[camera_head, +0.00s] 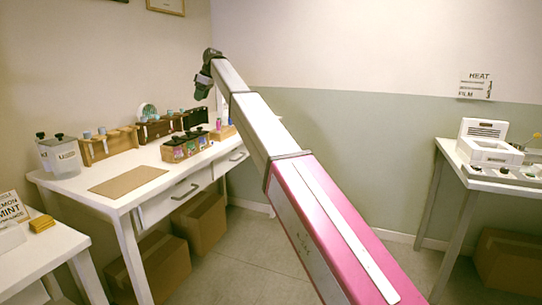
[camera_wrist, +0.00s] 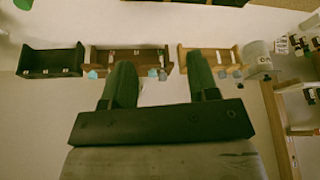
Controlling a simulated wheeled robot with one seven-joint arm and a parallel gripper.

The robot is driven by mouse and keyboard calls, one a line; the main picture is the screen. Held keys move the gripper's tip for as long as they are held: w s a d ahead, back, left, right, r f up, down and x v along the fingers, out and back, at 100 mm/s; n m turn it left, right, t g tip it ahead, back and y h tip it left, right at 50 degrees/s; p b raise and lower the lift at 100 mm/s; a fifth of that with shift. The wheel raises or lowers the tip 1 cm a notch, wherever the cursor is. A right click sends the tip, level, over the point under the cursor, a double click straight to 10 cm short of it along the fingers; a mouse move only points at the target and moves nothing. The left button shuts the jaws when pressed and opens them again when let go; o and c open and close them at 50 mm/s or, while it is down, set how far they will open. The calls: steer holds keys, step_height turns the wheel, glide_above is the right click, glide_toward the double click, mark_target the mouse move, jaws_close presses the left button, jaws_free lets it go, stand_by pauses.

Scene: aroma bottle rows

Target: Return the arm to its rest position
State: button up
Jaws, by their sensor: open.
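My arm reaches from the lower right of the head view up to the upper left, stretched out. My gripper (camera_head: 204,82) is at its far end, in front of the wall and above the back of the white desk (camera_head: 75,185). In the wrist view my gripper (camera_wrist: 160,82) shows two green fingers spread apart with nothing between them. Beyond the fingers, bottle racks stand in a row: a dark rack (camera_wrist: 50,62), a brown rack (camera_wrist: 128,58) and a light wooden rack (camera_wrist: 208,60). The fingers appear apart from the racks.
Cardboard boxes (camera_head: 200,222) are below. A second table (camera_head: 500,181) with a white device (camera_head: 485,140) is right. Floor between is clear.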

steer(key=s+d+f+m+h, duration=0.1)
steer(key=s+d+f+m, duration=0.25)
steer(key=d+f, duration=0.7)
steer(key=s+d+f+m, duration=0.2)
steer(key=s+d+f, duration=0.2)
steer(key=d+f, duration=0.7)
steer(key=s+d+f+m+h, duration=0.1)
steer(key=s+d+f+m, duration=0.4)
steer(key=f, duration=1)
steer(key=s+d+f+m+h, duration=0.1)
steer(key=s+d+f+m, duration=0.2)
steer(key=s+d+f, duration=0.8)
steer(key=s+d+f+m+h, duration=0.1)
steer(key=s+d+f+m, duration=0.2)
steer(key=s+d+f, duration=0.8)
steer(key=s+d, duration=0.2)
steer(key=s, duration=0.4)
steer(key=shift+s+g, duration=0.3)
steer(key=shift+s, duration=0.05)
